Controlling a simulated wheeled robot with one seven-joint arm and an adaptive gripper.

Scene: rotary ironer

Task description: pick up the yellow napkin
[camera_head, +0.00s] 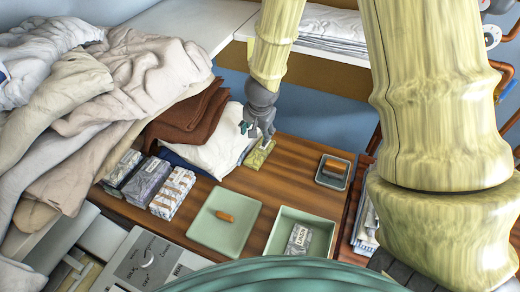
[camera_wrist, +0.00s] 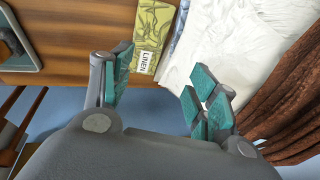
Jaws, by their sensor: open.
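The yellow napkin (camera_head: 259,154) is a small flat yellow-green patterned piece on the wooden table, beside the white cloth. In the wrist view the napkin (camera_wrist: 154,27) shows near the top with a pale label reading LINEN. My gripper (camera_head: 256,132) hangs just over or behind the napkin in the head view. In the wrist view my gripper (camera_wrist: 160,88) has its teal finger pads spread apart with nothing between them. The napkin lies beyond the fingertips there, and I see no contact.
A white cloth (camera_head: 218,150) and brown cloths (camera_head: 187,118) lie left of the napkin. A dark small tray (camera_head: 345,182) stands right. A green square tray (camera_head: 225,240) and a green box (camera_head: 273,244) stand nearer. Patterned packs (camera_head: 172,195) sit left. Bare wood (camera_head: 290,165) lies right of the napkin.

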